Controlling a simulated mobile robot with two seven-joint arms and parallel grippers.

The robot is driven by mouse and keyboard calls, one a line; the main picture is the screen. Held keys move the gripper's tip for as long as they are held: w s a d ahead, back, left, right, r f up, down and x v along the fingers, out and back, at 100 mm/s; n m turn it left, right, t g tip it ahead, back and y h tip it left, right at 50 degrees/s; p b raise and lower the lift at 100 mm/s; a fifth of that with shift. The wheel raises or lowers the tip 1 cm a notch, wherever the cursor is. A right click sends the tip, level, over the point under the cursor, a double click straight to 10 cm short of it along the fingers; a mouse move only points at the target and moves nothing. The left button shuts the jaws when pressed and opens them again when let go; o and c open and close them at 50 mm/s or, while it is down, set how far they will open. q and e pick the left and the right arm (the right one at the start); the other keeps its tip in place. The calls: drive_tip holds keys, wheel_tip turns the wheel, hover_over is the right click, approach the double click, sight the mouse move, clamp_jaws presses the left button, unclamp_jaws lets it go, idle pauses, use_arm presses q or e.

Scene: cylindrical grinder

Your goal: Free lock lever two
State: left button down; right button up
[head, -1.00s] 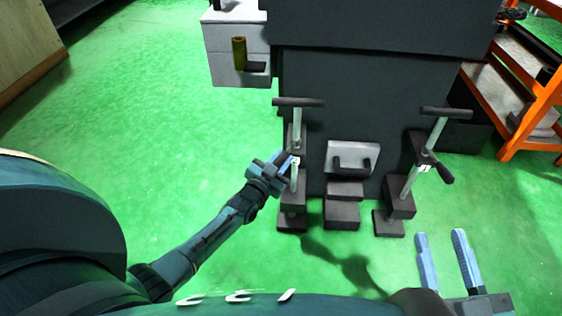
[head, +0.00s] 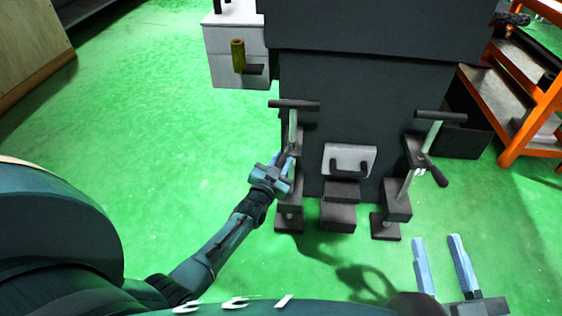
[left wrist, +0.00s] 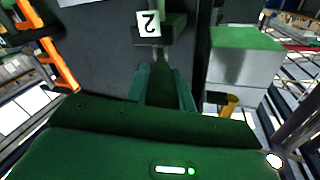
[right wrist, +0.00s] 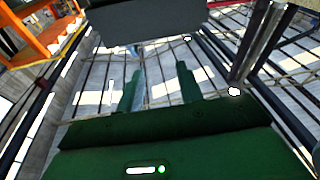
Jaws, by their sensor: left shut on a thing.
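Lock lever two is a dark handle on the left clamp post (head: 293,128), at the front of the dark machine. In the left wrist view its dark bar (left wrist: 161,78) lies between my fingers, below a white tag marked 2 (left wrist: 149,24). My left gripper (head: 284,168) is shut on this lever, and it also shows in the left wrist view (left wrist: 165,88). The gripper hides much of the lever and its tag in the head view. My right gripper (head: 436,244) is open and empty, low at the right, apart from the machine.
A similar clamp post (head: 427,132) with a dark lever (head: 436,173) stands at the right. A grey plate with a dark handle (head: 348,160) is between the posts. An orange rack (head: 541,112) stands at the far right. Green floor (head: 160,130) is clear at left.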

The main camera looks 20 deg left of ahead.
use_arm(q)
drive_tip(key=c, duration=1.2)
unclamp_jaws()
drive_tip(key=shift+s, duration=0.1)
drive_tip(key=shift+s, duration=0.3)
drive_tip(key=s+p, duration=0.2)
drive_tip(key=s, duration=0.1)
drive_tip(key=shift+d+r, duration=0.1)
drive_tip(key=shift+r, duration=0.05)
drive_tip(key=shift+s+d+p, duration=0.2)
drive_tip(key=shift+s+p, duration=1.25)
drive_tip(key=shift+s, duration=3.25)
use_arm(e)
drive_tip(key=shift+s+d+n+g+h, duration=0.2)
drive_tip(key=shift+d+n+g+h, duration=0.1)
drive_tip(key=shift+d+n+h, duration=0.15)
drive_tip(key=shift+r, duration=0.1)
use_arm(q)
drive_tip(key=shift+d+f, duration=0.1)
drive_tip(key=shift+f, duration=0.1)
use_arm(e)
drive_tip(key=shift+d, duration=0.1)
